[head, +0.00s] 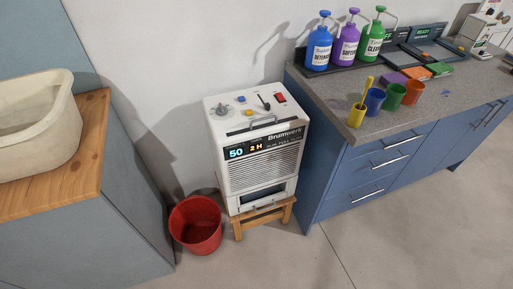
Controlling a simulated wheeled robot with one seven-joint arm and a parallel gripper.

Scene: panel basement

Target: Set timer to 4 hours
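A white dehumidifier-like machine (265,172) labelled Brumwerk stands on a small wooden stool, near the middle of the head view. Its front display shows 50 in blue digits (236,153) and 2 H in orange digits (256,147). On its top are a grey knob (222,110) at the left, a small blue button (241,99), a dark lever (264,102) and a red switch (280,98). A carry handle (263,123) is at the top front edge. Small markings by the controls are too small to read. My gripper is not in view.
A red bucket (196,225) stands on the floor left of the wooden stool (238,228). A blue cabinet with a grey counter (437,97) is close on the right, holding bottles and cups. A wood-topped cabinet (93,130) is at left. The floor in front is clear.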

